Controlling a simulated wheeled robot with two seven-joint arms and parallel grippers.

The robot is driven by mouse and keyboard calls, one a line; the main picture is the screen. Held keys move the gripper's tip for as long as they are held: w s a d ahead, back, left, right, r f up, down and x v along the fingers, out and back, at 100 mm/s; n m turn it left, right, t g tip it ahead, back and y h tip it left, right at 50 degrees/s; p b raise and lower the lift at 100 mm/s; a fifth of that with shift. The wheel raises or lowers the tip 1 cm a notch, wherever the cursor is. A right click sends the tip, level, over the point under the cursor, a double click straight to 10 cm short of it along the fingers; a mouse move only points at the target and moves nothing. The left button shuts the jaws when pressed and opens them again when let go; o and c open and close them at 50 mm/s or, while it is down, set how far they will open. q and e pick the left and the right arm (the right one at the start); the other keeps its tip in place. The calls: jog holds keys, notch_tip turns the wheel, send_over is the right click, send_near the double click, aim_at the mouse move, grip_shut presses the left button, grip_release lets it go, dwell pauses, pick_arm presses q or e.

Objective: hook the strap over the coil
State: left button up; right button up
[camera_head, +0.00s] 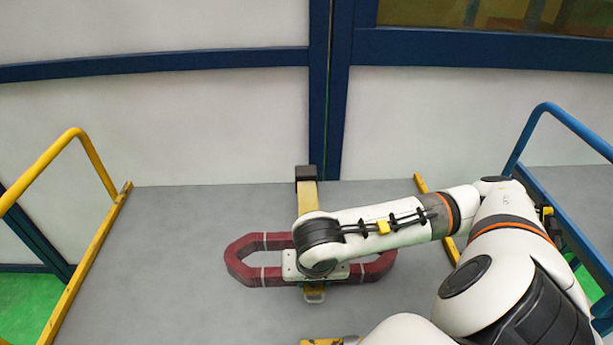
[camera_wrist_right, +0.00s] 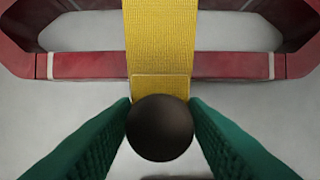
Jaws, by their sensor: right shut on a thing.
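The coil (camera_head: 245,272) is a dark red elongated ring with pale bands, lying on the grey table. It also shows in the right wrist view (camera_wrist_right: 90,66). The yellow strap (camera_head: 307,196) runs from a black block at the table's back toward the coil, then is hidden by my right arm. In the right wrist view the strap (camera_wrist_right: 170,35) crosses in front of a coil bar and ends in a stitched patch beside a dark round knob (camera_wrist_right: 160,128). My right gripper (camera_wrist_right: 160,104) has its green fingers shut on the knob. My left gripper is out of view.
The black block (camera_head: 305,173) stands at the table's back edge. A yellow rail (camera_head: 92,165) borders the left and a blue rail (camera_head: 565,118) the right. The grey table (camera_head: 160,245) is clear left of the coil. A yellow piece (camera_head: 320,342) shows at the bottom edge.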

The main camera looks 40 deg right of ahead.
jog(key=shift+s+a, duration=0.25)
jog(key=shift+s, duration=0.1)
jog(key=shift+s+a, duration=0.75)
jog(key=shift+s, duration=0.15)
jog(key=shift+s+a+r+p, duration=0.1)
jog(key=shift+s+a+p, duration=0.1)
jog(key=shift+p, duration=0.15)
jog(key=shift+s+a+p, duration=0.7)
jog(key=shift+s+p, duration=0.2)
jog(key=shift+p, duration=0.35)
jog(key=shift+s+a+p, duration=0.55)
jog(key=shift+s, duration=0.1)
jog(key=o, duration=0.6)
jog(key=shift+s+a, duration=0.1)
jog(key=o, duration=1.2)
